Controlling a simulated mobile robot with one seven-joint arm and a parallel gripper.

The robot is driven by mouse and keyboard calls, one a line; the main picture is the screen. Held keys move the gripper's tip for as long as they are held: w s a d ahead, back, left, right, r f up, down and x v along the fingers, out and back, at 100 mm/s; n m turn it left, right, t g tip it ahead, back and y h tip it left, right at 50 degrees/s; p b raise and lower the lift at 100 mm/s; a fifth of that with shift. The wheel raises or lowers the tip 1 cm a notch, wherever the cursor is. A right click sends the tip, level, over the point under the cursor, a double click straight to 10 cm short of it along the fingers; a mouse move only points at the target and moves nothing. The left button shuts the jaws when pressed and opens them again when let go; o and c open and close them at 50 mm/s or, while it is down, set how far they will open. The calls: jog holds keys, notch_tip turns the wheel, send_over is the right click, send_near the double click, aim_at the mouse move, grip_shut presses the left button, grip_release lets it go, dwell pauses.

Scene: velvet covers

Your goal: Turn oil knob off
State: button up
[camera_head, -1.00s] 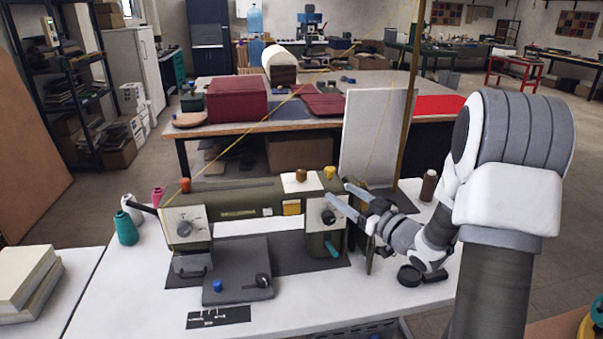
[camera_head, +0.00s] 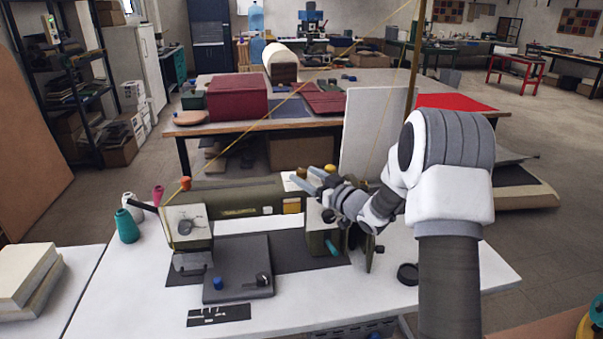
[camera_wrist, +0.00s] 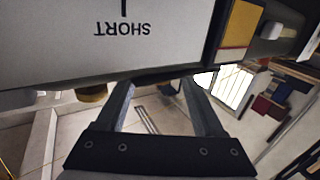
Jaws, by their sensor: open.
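An olive-green sewing machine (camera_head: 245,198) stands on the white table. A brown knob (camera_head: 301,171) and a yellow knob (camera_head: 329,169) show at its top right, and an orange knob (camera_head: 185,183) is at its top left. I cannot tell which one is the oil knob. My gripper (camera_head: 306,179) is open and empty over the machine's right end, its fingers pointing left. In the wrist view my fingertips (camera_wrist: 158,82) are close to a pale plate (camera_wrist: 70,45) reading "SHORT", upside down. A brownish-yellow knob (camera_wrist: 92,93) sits at that plate's edge, left of the fingers.
A teal handle (camera_head: 331,247) sticks out of the machine's front right. Thread cones (camera_head: 126,226) stand at the left, and a black round dish (camera_head: 408,274) lies at the right. A thin pole and yellow thread rise near my arm. An upright white panel (camera_head: 372,132) is behind.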

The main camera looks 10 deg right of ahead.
jog(key=shift+x, duration=1.3)
grip_shut()
